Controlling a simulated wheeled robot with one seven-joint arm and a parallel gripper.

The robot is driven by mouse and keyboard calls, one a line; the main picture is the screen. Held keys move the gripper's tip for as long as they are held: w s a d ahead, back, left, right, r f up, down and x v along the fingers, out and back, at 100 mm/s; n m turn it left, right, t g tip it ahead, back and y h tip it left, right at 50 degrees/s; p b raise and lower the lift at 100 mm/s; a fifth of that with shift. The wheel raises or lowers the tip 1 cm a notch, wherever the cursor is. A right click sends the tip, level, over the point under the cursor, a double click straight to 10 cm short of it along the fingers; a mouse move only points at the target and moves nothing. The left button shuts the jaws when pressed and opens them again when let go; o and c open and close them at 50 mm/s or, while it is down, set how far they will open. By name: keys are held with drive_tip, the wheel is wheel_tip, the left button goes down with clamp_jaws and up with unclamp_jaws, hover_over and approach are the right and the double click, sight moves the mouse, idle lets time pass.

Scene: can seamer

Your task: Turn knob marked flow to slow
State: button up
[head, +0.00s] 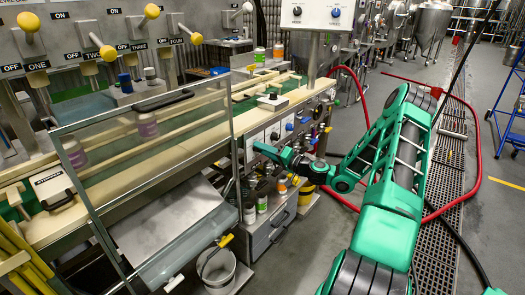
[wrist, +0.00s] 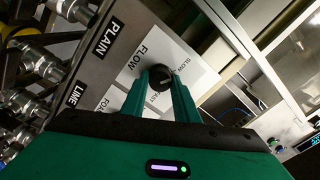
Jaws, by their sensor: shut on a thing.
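The flow knob (wrist: 160,77) is a round black knob on a white label plate with the word FLOW beside it, in the wrist view. The label word SLOW shows at the plate's upper right, and other wording is partly hidden by my fingers. My gripper (wrist: 161,84) has its two green fingers on either side of the knob and is shut on it. In the head view my gripper (head: 258,147) reaches the front panel under the conveyor; the knob itself is hidden there. The knob's pointer direction is too small to tell.
Metal valves and fittings (wrist: 40,60) line the left of the wrist view, near labels PLAIN and LIME. In the head view, a clear guard (head: 150,150) stands left of my arm, bottles (head: 262,202) sit below the panel, and red hoses (head: 480,165) lie on the floor.

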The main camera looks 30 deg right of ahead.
drive_tip(key=o, duration=1.1)
drive_tip(key=shift+f, duration=0.3)
drive_tip(key=shift+c, duration=0.2)
drive_tip(key=shift+r, duration=0.1)
drive_tip(key=v, duration=1)
drive_tip(key=shift+s, duration=0.35)
